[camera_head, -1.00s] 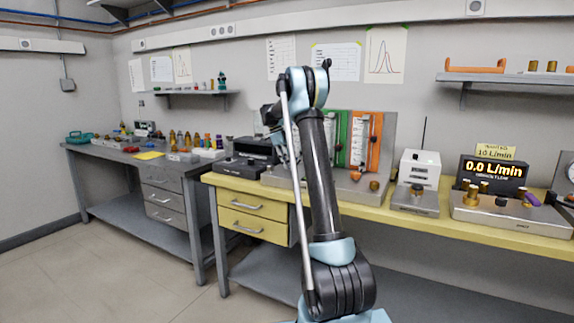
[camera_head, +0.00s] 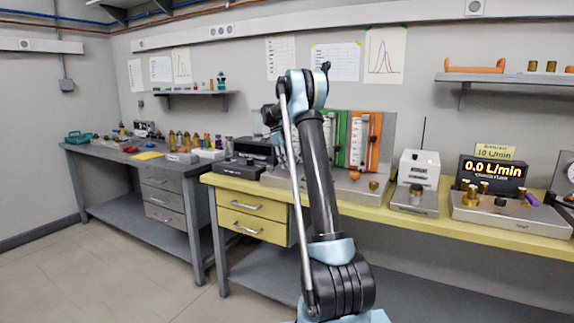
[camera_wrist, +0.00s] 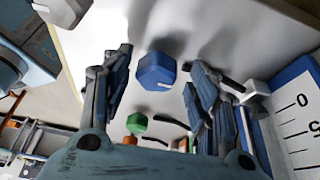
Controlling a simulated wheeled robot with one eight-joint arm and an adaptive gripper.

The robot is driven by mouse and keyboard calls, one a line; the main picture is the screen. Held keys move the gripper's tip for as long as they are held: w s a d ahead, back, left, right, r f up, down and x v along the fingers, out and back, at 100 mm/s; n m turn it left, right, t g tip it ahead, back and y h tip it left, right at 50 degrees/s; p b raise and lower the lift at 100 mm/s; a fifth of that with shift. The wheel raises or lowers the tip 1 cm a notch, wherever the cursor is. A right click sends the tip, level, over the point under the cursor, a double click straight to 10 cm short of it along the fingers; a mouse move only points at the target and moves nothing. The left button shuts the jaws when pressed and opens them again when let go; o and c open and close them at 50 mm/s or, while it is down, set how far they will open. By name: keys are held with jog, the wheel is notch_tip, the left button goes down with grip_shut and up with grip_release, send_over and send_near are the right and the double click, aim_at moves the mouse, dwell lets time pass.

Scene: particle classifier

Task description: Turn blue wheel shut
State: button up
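The blue wheel (camera_wrist: 156,72) is a faceted knob with a pale mark, near the middle of the wrist view. My gripper (camera_wrist: 161,66) is open, with one finger on each side of the wheel. Gaps show between the wheel and both fingers in this view; I cannot tell how far the fingers reach along its depth. In the head view the wheel and my gripper are hidden behind my arm.
A blue panel with a white scale (camera_wrist: 298,120) stands at the right of the wrist view. A green knob (camera_wrist: 137,122) shows beyond the wheel. In the head view, the flow display (camera_head: 494,170) reads 0.0 L/min above the yellow bench (camera_head: 480,236).

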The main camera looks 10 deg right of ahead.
jog(key=v, duration=1.2)
jog(key=shift+a+f, duration=0.1)
jog(key=s+d+r+n+t+y, duration=0.1)
jog(key=s+r+n+t, duration=0.3)
jog(key=n, duration=0.7)
jog(key=s+d+r+n+t+y, duration=0.1)
jog(key=s+d+n+t+y, duration=0.15)
jog(key=s+n, duration=0.6)
jog(key=w+f, duration=0.3)
jog(key=f, duration=0.2)
jog(key=w+f+n, duration=0.1)
jog(key=w+f, duration=0.2)
jog(key=f, duration=0.2)
jog(key=w+f+n+h, duration=0.1)
jog(key=w+f, duration=0.1)
jog(key=f, duration=0.4)
jog(key=shift+w+d+n, duration=0.25)
jog(key=shift+w+d, duration=0.1)
jog(key=shift+w, duration=0.05)
jog(key=c, duration=1.1)
